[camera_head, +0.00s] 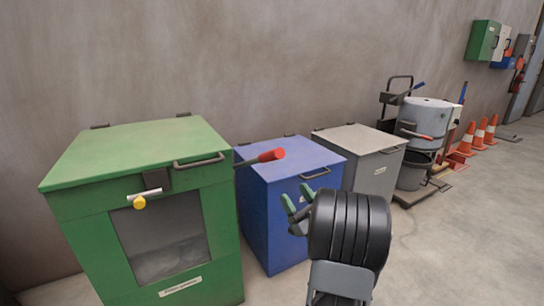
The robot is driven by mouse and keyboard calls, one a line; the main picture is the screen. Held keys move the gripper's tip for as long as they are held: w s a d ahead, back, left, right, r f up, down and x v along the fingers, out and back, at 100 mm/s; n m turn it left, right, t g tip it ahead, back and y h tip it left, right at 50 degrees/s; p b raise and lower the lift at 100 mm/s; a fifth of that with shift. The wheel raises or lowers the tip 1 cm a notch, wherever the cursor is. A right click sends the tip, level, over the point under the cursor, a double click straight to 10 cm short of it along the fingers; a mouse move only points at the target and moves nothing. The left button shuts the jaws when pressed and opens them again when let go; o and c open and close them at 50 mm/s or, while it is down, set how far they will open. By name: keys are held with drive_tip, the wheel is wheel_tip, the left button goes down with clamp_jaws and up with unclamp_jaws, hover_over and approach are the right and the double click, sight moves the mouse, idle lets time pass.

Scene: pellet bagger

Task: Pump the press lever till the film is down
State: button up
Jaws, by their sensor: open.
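The green bagger cabinet (75,225) stands at the left, with its lid down and a window in its front. A lever with a red grip (271,155) sticks out from its right side, angled slightly upward over the blue bin. Behind the window, a grey heap (168,262) shows low down; I cannot tell whether it is film. My gripper (298,199) is open and empty, with green-tipped fingers. In the picture it is below and right of the red grip, apart from it, in front of the blue bin.
A yellow knob (139,203) sits above the window. A blue bin (258,215) and a grey bin (372,175) stand along the wall. A drum cart (425,115) and orange cones (467,138) stand farther right. The floor at the right front is clear.

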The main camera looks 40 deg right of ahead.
sight(272, 154)
drive_tip(key=p+x, duration=0.5)
drive_tip(key=x, duration=0.8)
drive_tip(key=shift+w+a+r, duration=0.1)
drive_tip(key=shift+r, duration=0.15)
clamp_jaws()
